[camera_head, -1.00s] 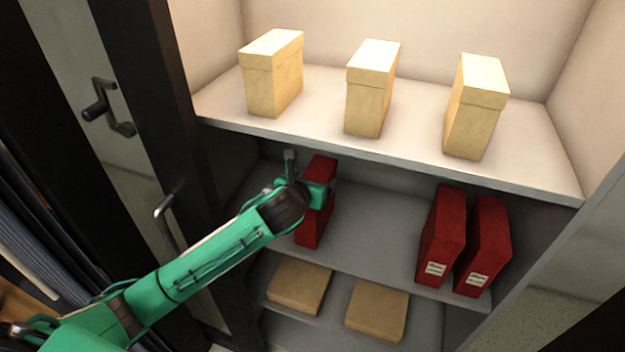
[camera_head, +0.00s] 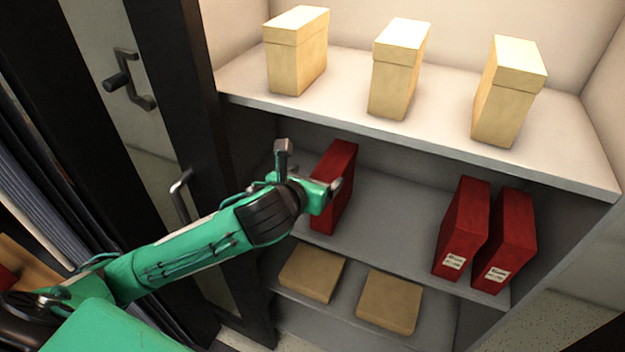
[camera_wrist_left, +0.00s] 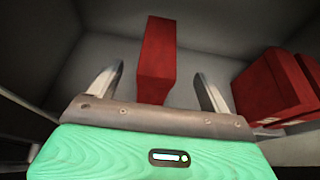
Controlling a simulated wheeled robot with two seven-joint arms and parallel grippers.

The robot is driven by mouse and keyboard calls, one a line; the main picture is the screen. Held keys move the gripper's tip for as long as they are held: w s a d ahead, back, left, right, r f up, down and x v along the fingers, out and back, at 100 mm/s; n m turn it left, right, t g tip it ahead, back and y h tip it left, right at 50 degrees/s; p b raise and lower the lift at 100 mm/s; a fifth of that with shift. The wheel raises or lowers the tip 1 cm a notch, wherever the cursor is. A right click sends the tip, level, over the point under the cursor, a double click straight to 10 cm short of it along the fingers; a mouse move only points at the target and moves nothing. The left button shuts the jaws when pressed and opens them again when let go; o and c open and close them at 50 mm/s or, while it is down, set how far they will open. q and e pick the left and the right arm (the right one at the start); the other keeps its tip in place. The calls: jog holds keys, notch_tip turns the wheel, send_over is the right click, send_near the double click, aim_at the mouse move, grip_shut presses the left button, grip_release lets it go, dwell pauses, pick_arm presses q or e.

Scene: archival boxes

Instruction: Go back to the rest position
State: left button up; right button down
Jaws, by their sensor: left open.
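My left gripper (camera_head: 333,187) reaches in front of the middle shelf and hides part of a red box (camera_head: 340,168) standing upright there. In the left wrist view the two fingers (camera_wrist_left: 158,90) are spread apart. That red box (camera_wrist_left: 156,58) stands beyond and between them, and nothing is held. Whether a finger touches the box cannot be told from the head view. My right gripper is in neither view.
Two red boxes (camera_head: 463,228) (camera_head: 507,240) with white labels stand at the right of the middle shelf (camera_head: 390,210). Three cream boxes (camera_head: 299,50) (camera_head: 400,68) (camera_head: 507,90) stand on the top shelf. Two flat brown boxes (camera_head: 312,273) (camera_head: 389,301) lie below. A dark door (camera_head: 175,100) is at left.

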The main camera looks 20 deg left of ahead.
pick_arm(q)
jog(key=shift+s+r, duration=0.1)
jog(key=shift+s, duration=0.15)
dwell(0.3)
